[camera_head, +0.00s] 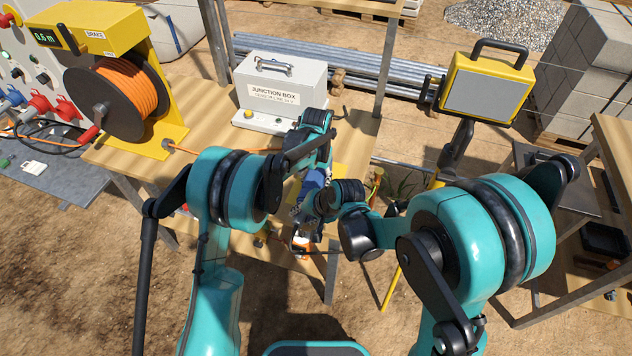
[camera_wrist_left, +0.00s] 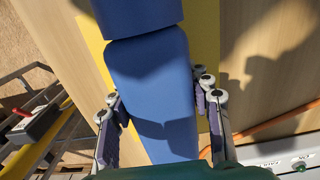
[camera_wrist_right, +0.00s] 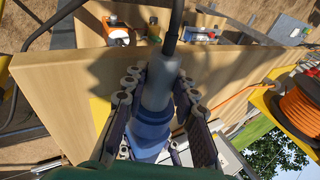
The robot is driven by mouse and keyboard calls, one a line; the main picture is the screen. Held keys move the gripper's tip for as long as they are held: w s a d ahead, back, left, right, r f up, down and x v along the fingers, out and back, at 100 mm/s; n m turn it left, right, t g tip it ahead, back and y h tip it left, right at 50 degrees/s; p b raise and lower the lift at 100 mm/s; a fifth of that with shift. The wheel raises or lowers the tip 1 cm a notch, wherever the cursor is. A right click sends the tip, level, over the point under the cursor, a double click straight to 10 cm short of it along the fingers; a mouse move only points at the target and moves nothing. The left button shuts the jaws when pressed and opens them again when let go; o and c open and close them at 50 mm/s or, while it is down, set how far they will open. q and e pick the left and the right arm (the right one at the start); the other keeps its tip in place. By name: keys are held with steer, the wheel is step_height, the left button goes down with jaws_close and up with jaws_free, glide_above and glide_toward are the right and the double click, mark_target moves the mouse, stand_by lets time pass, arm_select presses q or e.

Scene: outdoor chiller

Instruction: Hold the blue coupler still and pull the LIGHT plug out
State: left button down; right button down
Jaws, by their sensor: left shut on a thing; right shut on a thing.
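The blue coupler (camera_wrist_left: 155,85) lies between the fingers of my left gripper (camera_wrist_left: 160,106), which is shut on it. A second blue part (camera_wrist_left: 136,15) meets its end at a thin dark seam in the left wrist view. My right gripper (camera_wrist_right: 158,92) is shut on the LIGHT plug (camera_wrist_right: 163,78), a grey-blue body with a dark cable at its end. More blue (camera_wrist_right: 150,132) shows beyond the plug. In the head view the blue coupler (camera_head: 314,181) is partly hidden by my arms, over the wooden table. Any gap between plug and coupler cannot be judged.
A grey junction box (camera_head: 284,84) stands at the table's back. An orange cable reel (camera_head: 128,92) on a yellow stand is at the left. A yellow floodlight (camera_head: 487,88) stands right of the table. A small orange-and-white item (camera_head: 303,244) is near the front edge.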

steer(key=shift+s+a, duration=0.2)
steer(key=shift+s, duration=0.55)
steer(key=shift+s+a, duration=0.3)
steer(key=shift+s, duration=0.55)
steer(key=shift+s+a, duration=0.25)
steer(key=shift+s, duration=0.6)
steer(key=shift+s+a, duration=0.3)
steer(key=shift+s, duration=0.55)
steer(key=c, duration=2)
jaws_free()
jaws_close()
